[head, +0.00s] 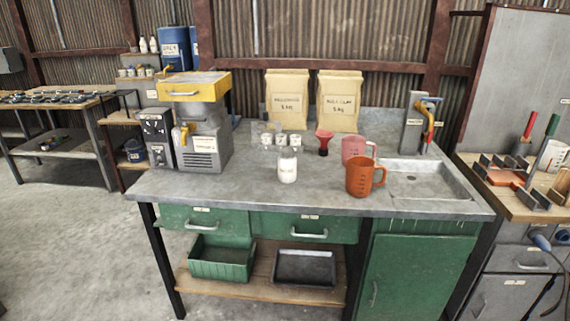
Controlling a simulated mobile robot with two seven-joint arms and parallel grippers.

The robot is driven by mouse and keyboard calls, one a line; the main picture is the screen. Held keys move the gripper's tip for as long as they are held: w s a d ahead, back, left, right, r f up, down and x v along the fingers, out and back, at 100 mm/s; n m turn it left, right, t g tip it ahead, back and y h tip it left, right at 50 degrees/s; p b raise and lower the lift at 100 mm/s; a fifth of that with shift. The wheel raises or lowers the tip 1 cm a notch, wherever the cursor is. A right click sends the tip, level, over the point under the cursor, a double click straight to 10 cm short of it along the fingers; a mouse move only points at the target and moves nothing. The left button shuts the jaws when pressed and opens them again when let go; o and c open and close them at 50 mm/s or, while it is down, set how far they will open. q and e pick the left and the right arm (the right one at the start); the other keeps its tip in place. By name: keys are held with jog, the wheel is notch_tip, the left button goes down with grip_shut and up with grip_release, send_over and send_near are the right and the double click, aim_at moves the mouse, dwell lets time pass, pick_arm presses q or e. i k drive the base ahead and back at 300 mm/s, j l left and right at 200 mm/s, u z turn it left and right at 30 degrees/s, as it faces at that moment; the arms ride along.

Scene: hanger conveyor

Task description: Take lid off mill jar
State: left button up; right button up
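A white jar (287,166) stands upright near the middle of the grey bench top. Its upper part looks paler and clearer than its body, but it is too small to tell the lid apart. I cannot tell for sure that this is the mill jar. A grey machine (203,136) with a yellow top (194,86) and a yellow handle stands at the left of the bench; I cannot see inside it. Neither of my grippers is in view.
On the bench (230,190) are small labelled cups (281,139), a red funnel (323,141), a pink jug (355,150), an orange jug (364,178), two paper bags (287,98) and a sink (420,184). The front left top is clear.

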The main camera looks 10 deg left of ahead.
aim_at(287, 166)
jog(key=i, duration=1.2)
